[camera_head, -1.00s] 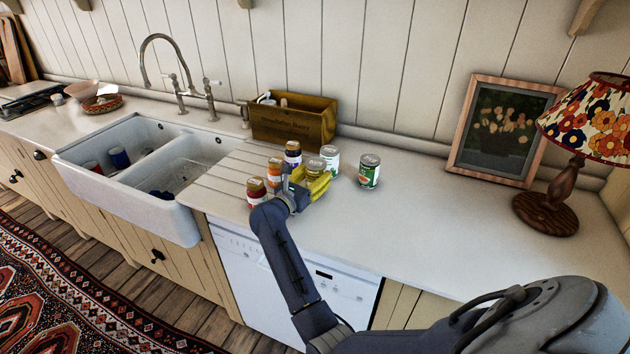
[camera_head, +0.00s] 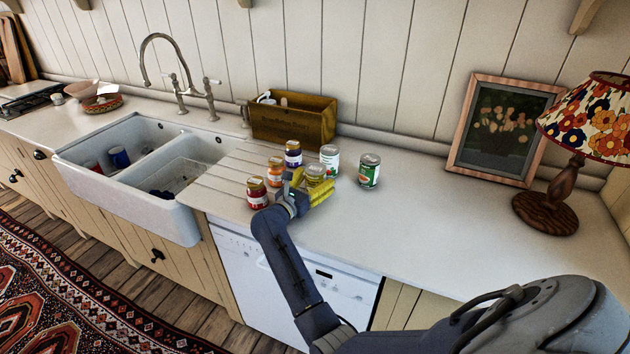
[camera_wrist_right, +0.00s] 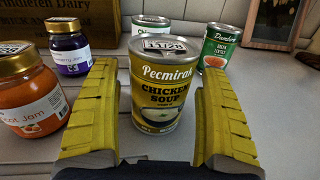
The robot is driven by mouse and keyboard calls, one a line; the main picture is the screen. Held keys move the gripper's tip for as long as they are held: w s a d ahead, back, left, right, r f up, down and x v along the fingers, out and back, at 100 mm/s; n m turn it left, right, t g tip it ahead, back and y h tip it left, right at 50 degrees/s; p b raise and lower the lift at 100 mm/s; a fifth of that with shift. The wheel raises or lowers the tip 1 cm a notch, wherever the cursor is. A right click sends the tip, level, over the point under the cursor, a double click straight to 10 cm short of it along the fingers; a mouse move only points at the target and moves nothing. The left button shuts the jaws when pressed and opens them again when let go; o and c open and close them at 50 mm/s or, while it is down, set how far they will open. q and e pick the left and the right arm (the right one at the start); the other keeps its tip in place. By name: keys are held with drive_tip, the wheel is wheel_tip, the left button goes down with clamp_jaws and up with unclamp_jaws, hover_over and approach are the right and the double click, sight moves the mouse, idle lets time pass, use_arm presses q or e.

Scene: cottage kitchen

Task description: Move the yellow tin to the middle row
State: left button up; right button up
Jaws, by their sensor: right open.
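The yellow tin (camera_head: 315,176), labelled chicken soup, stands upright on the counter in front of the other two tins. In the right wrist view the yellow tin (camera_wrist_right: 161,85) is between the two yellow fingers of my right gripper (camera_wrist_right: 158,110). The fingers are open, with a gap visible on each side of the tin. In the head view my right gripper (camera_head: 309,188) is low at the counter, around the tin. A white tin (camera_head: 329,158) and a green tin (camera_head: 369,171) stand behind it. My left gripper is not in view.
Red (camera_head: 257,192), orange (camera_head: 276,171) and purple (camera_head: 293,154) jam jars form a line left of the tins. A wooden box (camera_head: 292,121) stands behind, against the wall. The sink (camera_head: 150,205) lies left. The counter (camera_head: 440,215) right of the tins is clear up to the lamp (camera_head: 546,212).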

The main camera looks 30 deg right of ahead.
sight(310, 184)
drive_tip(key=shift+r, duration=0.15)
drive_tip(key=shift+v, duration=2.8)
drive_tip(key=shift+d, duration=0.1)
